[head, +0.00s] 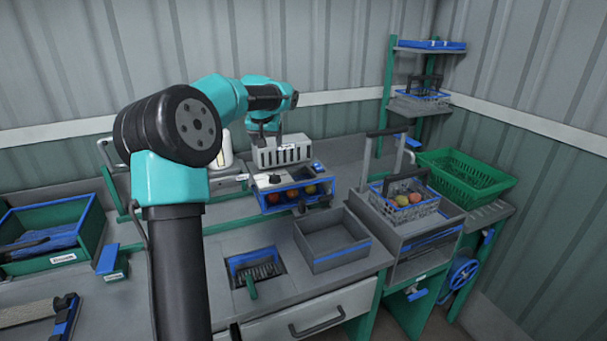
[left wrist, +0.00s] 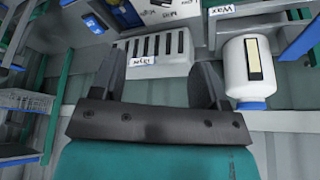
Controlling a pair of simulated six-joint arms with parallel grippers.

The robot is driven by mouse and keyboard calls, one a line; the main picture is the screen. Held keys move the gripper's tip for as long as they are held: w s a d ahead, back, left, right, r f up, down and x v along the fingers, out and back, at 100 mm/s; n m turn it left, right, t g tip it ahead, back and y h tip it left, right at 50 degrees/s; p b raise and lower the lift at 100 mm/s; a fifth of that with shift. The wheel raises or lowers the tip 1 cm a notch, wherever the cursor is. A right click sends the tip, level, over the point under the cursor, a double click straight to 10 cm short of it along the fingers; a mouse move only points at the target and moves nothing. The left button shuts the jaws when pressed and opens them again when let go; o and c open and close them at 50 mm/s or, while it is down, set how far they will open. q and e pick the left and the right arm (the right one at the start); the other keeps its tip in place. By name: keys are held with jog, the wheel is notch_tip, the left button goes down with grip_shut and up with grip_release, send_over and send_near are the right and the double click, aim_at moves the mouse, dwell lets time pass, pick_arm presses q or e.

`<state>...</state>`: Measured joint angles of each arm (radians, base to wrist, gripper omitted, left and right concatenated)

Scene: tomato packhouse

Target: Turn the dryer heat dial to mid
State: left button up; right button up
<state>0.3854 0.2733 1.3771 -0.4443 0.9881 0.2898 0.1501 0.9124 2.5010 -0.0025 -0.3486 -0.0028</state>
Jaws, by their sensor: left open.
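The dryer (head: 283,151) is a pale box with a row of dark vertical slots, at the back of the bench. In the left wrist view the dryer (left wrist: 152,48) appears upside down with its name label. My right gripper is not in view.
A white bottle (left wrist: 248,68) stands beside the dryer, near a "Wax" label. Tomatoes show in a blue-edged box (head: 300,193) below the dryer. A grey tray (head: 333,245), a handled crate (head: 405,212) and a green basket (head: 465,172) stand to the right.

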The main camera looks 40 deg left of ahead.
aim_at(274, 176)
pick_arm(q)
jog(key=shift+s+a, duration=0.1)
jog(key=shift+f, duration=0.1)
jog(key=x, duration=1.7)
jog(key=shift+f, duration=0.2)
jog(key=c, duration=0.9)
